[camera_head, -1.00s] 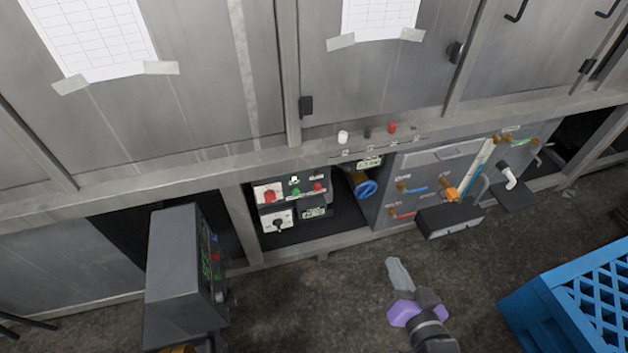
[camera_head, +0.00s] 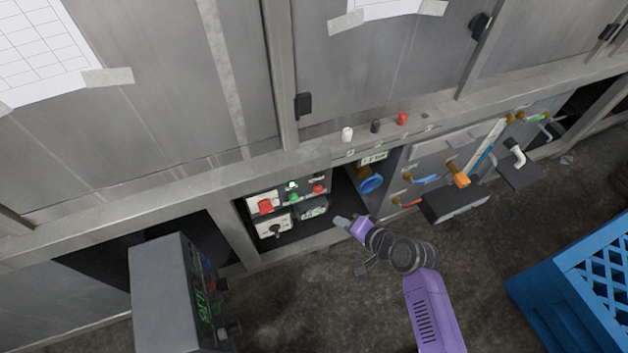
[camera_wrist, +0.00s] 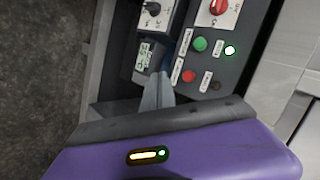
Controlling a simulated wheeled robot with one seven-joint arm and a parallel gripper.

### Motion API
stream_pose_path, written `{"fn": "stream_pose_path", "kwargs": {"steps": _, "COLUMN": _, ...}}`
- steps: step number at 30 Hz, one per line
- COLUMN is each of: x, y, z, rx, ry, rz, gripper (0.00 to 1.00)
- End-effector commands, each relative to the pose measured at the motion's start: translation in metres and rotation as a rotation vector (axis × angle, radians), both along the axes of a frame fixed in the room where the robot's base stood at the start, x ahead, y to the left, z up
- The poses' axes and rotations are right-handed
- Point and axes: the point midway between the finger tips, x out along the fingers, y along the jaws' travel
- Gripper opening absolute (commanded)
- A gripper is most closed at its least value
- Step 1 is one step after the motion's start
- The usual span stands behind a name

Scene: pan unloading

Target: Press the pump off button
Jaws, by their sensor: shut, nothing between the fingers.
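A dark control panel (camera_head: 292,183) sits in the open bay under the cabinet. The wrist view also shows the red button (camera_wrist: 188,76), the green button (camera_wrist: 199,44) and the lit lamp (camera_wrist: 229,50). The labels are too small to read, so I cannot tell which one is pump off. My gripper (camera_head: 342,221) is shut and empty, in front of the bay, below and right of the panel. In the wrist view its fingertips (camera_wrist: 160,78) appear beside the red button, apparently not touching.
A red rotary switch (camera_head: 265,207) and a black knob (camera_head: 275,231) are left of the buttons. A blue valve wheel (camera_head: 371,184) is close right of my gripper. A grey console box (camera_head: 160,290) stands front left, a blue crate (camera_head: 540,300) right.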

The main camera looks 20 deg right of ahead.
Motion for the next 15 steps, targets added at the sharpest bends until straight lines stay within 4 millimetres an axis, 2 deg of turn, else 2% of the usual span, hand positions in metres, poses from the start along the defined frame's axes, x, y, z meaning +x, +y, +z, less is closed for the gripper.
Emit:
{"fn": "stream_pose_path", "kwargs": {"steps": 6, "x": -0.0109, "y": 0.0127, "z": -0.0083, "rx": 0.065, "ry": 0.06, "rz": 0.013, "gripper": 0.0}}
{"fn": "stream_pose_path", "kwargs": {"steps": 15, "x": -0.0114, "y": 0.0131, "z": -0.0087, "rx": 0.071, "ry": 0.064, "rz": 0.009, "gripper": 0.0}}
